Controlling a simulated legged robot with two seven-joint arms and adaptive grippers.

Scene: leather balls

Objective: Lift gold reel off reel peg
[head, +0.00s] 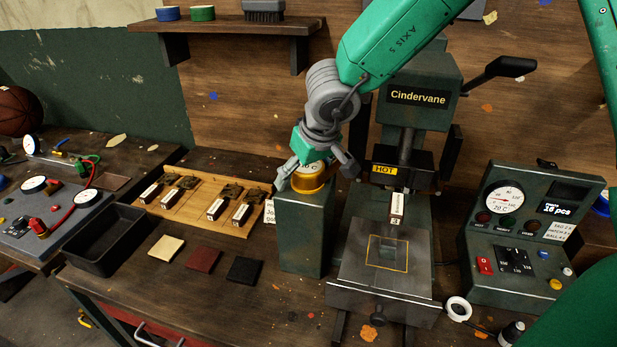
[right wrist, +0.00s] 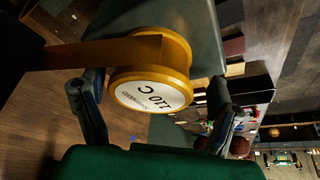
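The gold reel (head: 309,184) sits on top of a grey-green box-shaped stand (head: 304,232), left of the Cindervane press. A brown-gold band (right wrist: 85,53) runs from the reel toward the left there. The reel peg is hidden. My right gripper (head: 316,174) is at the reel, with one finger on each side. In the right wrist view the gripper (right wrist: 155,85) is open, with a clear gap to the reel at the right finger and little gap at the left. My left gripper is not in view.
The press (head: 411,97) with its handle (head: 512,67) stands close right of the stand. A control box (head: 532,240) is farther right. A wooden tray (head: 190,215) with several stamps lies left, beside a black bin (head: 104,240). A shelf (head: 225,27) is above.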

